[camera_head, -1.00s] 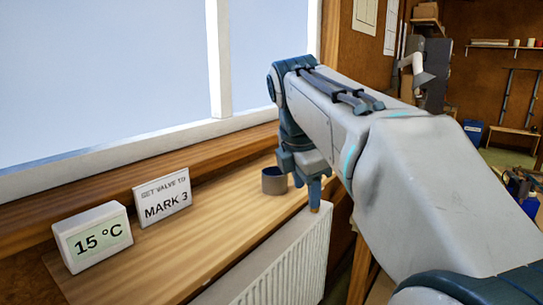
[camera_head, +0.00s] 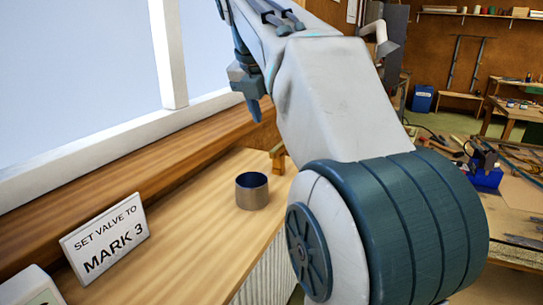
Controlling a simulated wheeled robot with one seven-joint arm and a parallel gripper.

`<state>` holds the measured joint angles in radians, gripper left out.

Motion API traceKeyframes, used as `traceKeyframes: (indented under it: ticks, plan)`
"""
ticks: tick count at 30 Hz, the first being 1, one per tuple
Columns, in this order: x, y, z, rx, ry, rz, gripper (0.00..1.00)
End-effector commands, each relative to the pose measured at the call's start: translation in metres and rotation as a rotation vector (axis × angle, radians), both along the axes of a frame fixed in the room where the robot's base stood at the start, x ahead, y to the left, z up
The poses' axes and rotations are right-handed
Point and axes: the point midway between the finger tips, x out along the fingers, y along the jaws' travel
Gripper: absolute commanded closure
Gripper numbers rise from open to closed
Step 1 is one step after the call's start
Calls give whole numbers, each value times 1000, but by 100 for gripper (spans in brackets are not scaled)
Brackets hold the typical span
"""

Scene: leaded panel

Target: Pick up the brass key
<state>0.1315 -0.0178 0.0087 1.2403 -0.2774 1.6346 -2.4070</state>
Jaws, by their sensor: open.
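I cannot make out a brass key in this view. My gripper (camera_head: 251,102) is at the upper middle, pointing down, above and behind the metal cup (camera_head: 252,193) on the wooden sill (camera_head: 190,235). It is open, and I see nothing held in it. My large arm hides much of the area to the right of the sill.
A white sign (camera_head: 105,237) reading "SET VALVE TO MARK 3" stands on the sill. A white box (camera_head: 28,288) is cut off at the lower left. A radiator (camera_head: 265,268) is below the sill. A cluttered workbench (camera_head: 520,215) stands at the right.

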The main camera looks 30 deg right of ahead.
Motion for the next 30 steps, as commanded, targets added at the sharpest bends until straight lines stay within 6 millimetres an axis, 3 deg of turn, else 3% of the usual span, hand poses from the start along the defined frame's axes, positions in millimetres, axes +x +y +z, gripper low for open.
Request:
traceKeyframes:
  ticks: [9, 17, 24, 30]
  plan:
    - [15, -12, -56, 2, 2, 12, 54]
    - [18, -19, -73, 1, 0, 8, 54]
    - [25, -30, -104, 1, 2, 6, 54]
    - [28, -34, -116, 1, -1, 6, 54]
